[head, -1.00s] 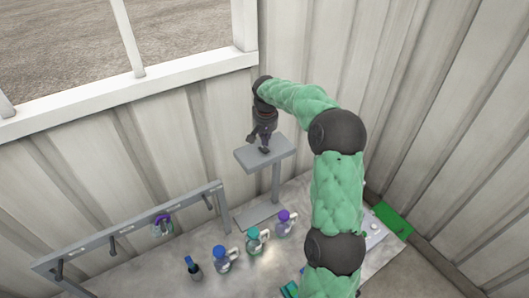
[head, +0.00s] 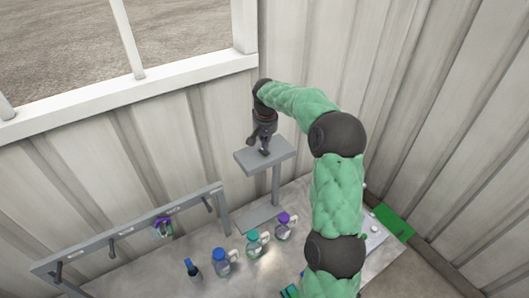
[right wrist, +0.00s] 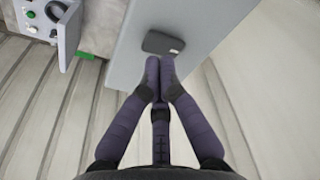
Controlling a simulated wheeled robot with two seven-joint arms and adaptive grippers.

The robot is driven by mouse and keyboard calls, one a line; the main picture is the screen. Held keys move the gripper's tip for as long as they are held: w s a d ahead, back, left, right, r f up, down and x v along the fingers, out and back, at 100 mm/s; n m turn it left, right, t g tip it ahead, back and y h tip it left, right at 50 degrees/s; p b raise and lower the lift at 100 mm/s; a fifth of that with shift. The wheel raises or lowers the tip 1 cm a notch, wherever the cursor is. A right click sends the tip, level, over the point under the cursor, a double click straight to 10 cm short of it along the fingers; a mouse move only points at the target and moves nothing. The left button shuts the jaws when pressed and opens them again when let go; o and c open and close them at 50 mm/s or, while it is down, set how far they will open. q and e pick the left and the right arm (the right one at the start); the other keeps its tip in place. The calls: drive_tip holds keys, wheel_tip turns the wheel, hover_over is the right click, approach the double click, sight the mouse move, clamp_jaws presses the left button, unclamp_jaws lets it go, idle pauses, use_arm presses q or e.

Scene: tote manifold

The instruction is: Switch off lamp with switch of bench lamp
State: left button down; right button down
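The bench lamp has a flat grey rectangular head (head: 278,154) on a grey post, with a flat base on the bench. In the right wrist view, a dark rounded switch (right wrist: 163,43) with a small white mark sits on the grey lamp surface (right wrist: 205,25). My right gripper (head: 264,150) points down over the lamp head. Its fingertips are together and empty in the right wrist view (right wrist: 159,64), right by the switch's near edge. I cannot tell whether they touch it. In the head view the gripper hides the switch. My left gripper is not in view.
Several bottles or jugs, including a purple-topped one (head: 284,228), stand on the bench. A knobbed panel (right wrist: 42,18) and a green patch (head: 393,221) lie to the side. Corrugated walls enclose the corner.

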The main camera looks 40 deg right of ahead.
sight(266, 152)
drive_tip(key=shift+f+b, duration=0.95)
drive_tip(key=shift+f, duration=0.45)
idle(1.4)
drive_tip(key=shift+r+p, duration=1.6)
drive_tip(key=shift+r, duration=1.95)
drive_tip(key=shift+f, duration=0.1)
